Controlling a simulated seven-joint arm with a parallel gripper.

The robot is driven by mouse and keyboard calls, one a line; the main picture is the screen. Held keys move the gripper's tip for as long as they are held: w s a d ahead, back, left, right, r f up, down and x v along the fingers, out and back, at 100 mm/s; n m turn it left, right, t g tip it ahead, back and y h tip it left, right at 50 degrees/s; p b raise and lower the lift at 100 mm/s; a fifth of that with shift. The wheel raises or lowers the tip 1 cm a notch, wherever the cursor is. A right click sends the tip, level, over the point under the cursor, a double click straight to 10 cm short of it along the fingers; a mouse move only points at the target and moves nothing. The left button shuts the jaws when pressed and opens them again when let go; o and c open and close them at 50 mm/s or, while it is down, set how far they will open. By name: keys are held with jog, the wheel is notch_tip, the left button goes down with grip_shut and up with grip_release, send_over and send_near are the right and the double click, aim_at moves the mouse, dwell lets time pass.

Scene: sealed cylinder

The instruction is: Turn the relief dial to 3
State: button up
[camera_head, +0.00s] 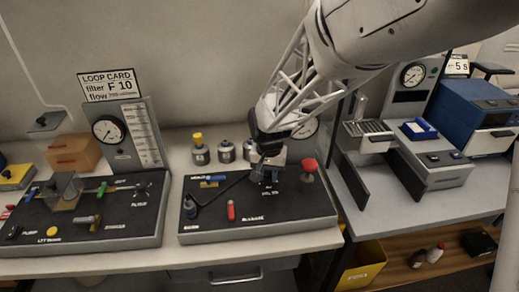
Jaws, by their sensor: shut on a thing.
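My gripper (268,177) points down over the back right part of the dark middle panel (285,214). It is shut on a small part there, which appears to be the relief dial. The fingers hide most of that part, and its pointer and numbers cannot be read. A small white label sits just in front of the fingers, too small to read surely. A red mushroom knob (309,165) stands close to the right of my gripper.
The panel also carries a red handle (231,210), a blue and yellow part (212,181) and a black lever (191,207). Several canisters, one yellow-capped (200,149), stand behind it. A gauge board (127,135) stands left, and a grey machine (428,155) right.

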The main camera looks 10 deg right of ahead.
aim_at(268, 175)
jog(key=n, duration=0.4)
jog(key=shift+n, duration=0.3)
jog(key=n, duration=0.4)
jog(key=shift+a, duration=0.1)
jog(key=o, duration=0.9)
jog(key=shift+o, duration=0.2)
jog(key=shift+r, duration=3.95)
